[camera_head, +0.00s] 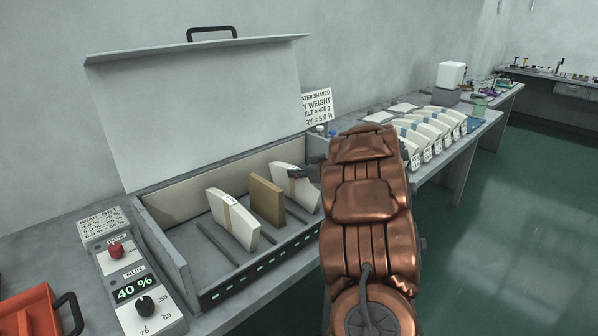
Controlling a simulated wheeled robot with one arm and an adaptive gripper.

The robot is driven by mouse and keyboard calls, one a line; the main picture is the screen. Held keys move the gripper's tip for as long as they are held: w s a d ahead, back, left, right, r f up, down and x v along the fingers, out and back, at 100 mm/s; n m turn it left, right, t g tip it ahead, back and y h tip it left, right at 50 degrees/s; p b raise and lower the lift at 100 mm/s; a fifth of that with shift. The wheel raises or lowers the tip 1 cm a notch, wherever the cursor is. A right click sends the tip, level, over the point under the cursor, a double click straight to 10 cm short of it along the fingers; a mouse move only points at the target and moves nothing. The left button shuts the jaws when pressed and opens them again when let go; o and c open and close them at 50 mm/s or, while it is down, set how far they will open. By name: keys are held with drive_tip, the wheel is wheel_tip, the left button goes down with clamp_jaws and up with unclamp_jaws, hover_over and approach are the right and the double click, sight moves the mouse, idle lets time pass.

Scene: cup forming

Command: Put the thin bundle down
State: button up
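An open grey box (163,238) stands on the bench with its lid (200,110) raised. In it a white bundle with a tan band (240,222) stands upright at the left. A brown board (267,201) stands in the middle. Another white bundle (284,182) stands upright at the right, partly behind my arm. I cannot tell which bundle is the thin one.
A control panel (135,275) reading 40 % sits left of the box. An orange case (30,312) is at the lower left. Several labelled white bundles (425,125) stand on the bench to the right. A sign (318,105) is behind my arm.

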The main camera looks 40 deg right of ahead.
drive_tip(key=o, duration=0.3)
drive_tip(key=shift+o, duration=0.2)
drive_tip(key=shift+s+r, duration=0.2)
drive_tip(key=v, duration=1.1)
drive_tip(key=shift+s, duration=0.3)
drive_tip(key=shift+w+a+r, duration=0.1)
drive_tip(key=shift+r, duration=0.1)
